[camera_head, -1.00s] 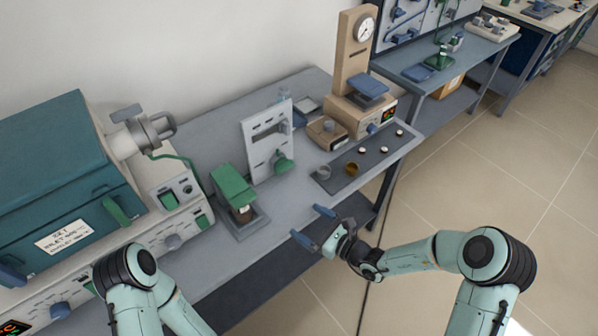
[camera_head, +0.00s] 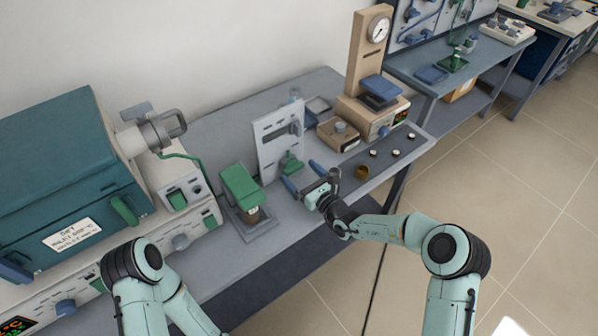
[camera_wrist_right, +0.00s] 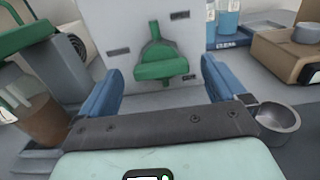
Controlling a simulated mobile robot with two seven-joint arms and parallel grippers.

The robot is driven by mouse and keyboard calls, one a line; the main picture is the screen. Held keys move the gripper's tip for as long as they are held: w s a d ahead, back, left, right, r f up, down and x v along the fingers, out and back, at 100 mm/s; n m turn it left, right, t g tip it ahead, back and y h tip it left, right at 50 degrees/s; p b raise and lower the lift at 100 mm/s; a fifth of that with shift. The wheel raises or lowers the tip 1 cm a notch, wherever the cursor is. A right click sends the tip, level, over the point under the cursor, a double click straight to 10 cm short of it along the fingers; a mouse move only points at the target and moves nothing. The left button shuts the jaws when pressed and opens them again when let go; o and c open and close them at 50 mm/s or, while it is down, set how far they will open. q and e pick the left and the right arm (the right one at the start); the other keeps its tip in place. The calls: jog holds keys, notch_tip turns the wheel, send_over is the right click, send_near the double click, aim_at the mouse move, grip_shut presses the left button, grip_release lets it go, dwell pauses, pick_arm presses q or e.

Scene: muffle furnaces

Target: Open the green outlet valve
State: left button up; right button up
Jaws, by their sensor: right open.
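The green outlet valve (camera_head: 291,164) is on the lower front of an upright white panel (camera_head: 268,150) on the bench. In the right wrist view the valve (camera_wrist_right: 158,62) has a wide green handle lying nearly level, with a narrow stem above it. My right gripper (camera_head: 302,177) is open and empty, just in front of the valve. In the wrist view its two blue fingers (camera_wrist_right: 160,88) stand apart, one on each side of the valve's handle, and none appears to touch it. My left gripper is out of view; only the left arm shows.
A green-topped device (camera_head: 240,187) stands left of the panel. A small metal cup (camera_wrist_right: 278,118) is right of my right gripper. A brass cup (camera_head: 362,172) and a beige scale unit (camera_head: 372,118) stand to the right. A teal furnace (camera_head: 60,170) fills the left.

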jog(key=shift+w+a, duration=0.45)
jog(key=shift+w, duration=0.1)
jog(key=c, duration=1.1)
jog(key=shift+o, duration=0.2)
